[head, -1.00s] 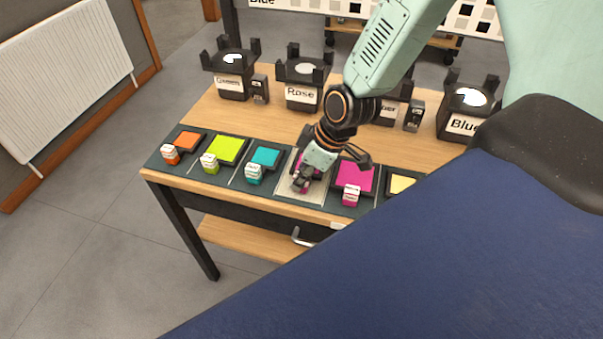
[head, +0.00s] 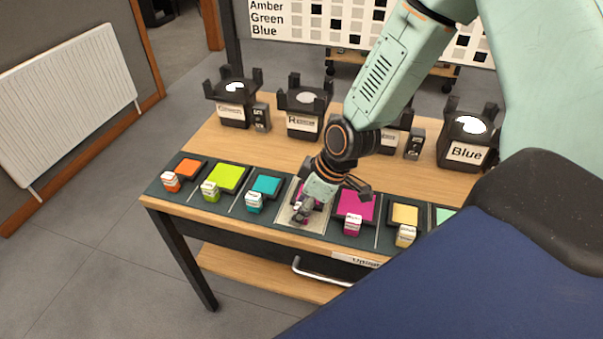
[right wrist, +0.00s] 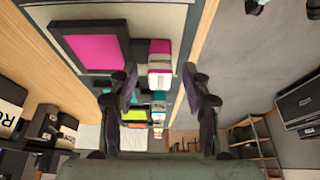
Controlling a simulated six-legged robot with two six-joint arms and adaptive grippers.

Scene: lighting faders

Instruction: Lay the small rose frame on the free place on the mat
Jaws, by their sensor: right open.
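The small rose frame is a magenta square in a dark border with a labelled tab. In the head view it (head: 311,193) lies over the pale place (head: 286,216) on the dark mat (head: 162,187), partly hidden by my right gripper (head: 303,212). In the right wrist view the frame (right wrist: 95,52) lies flat at upper left, and its magenta-and-white tab (right wrist: 160,60) stands just beyond my right gripper (right wrist: 166,100). The fingers are open, with a visible gap on each side of the tab. My left gripper is not in view.
A larger magenta frame (head: 356,207) lies right of the pale place, a teal one (head: 265,185) left of it. Lime (head: 225,177), orange (head: 187,168) and yellow (head: 405,214) frames share the mat. Black labelled holders (head: 304,108) stand behind; bare wood (head: 270,140) lies between.

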